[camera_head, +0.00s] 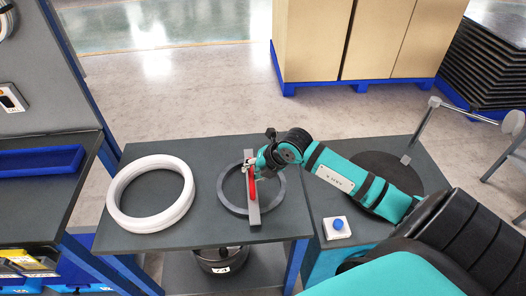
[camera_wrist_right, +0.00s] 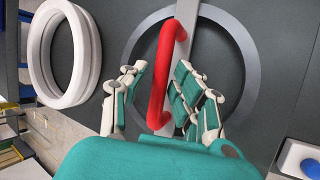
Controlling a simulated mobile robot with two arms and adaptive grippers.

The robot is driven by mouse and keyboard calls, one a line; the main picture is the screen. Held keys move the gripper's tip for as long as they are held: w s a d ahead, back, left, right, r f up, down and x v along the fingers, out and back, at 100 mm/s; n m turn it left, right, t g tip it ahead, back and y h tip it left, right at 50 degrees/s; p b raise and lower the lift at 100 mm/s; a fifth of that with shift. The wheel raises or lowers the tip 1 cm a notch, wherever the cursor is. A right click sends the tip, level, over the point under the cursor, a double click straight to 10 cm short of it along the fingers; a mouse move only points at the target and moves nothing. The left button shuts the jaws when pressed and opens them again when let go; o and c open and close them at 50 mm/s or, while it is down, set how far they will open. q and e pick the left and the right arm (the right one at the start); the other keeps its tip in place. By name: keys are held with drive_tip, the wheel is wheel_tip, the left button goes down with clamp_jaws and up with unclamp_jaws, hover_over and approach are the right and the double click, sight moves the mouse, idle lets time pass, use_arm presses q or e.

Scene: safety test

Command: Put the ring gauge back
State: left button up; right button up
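A dark grey ring (camera_head: 228,205) lies flat on a small dark table (camera_head: 120,238). A flat grey bar (camera_head: 253,216) with a red handle (camera_head: 253,192) lies across it; the task's ring gauge appears to be this piece, though I cannot tell whether bar and ring are joined. My right gripper (camera_head: 262,170) is over the handle. In the right wrist view, the red handle (camera_wrist_right: 160,75) stands between the spread fingers of my right gripper (camera_wrist_right: 160,100), with gaps on both sides. The grey ring (camera_wrist_right: 250,60) shows behind. My left gripper is out of view.
A thick white ring (camera_head: 117,195) lies left on the same table. A blue-button box (camera_head: 337,228) and a dark round disc (camera_head: 365,165) are on the right-hand table. A dark pot (camera_head: 220,262) sits below. A blue tray (camera_head: 40,162) is far left.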

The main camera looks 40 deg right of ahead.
drive_tip(key=v, duration=0.9)
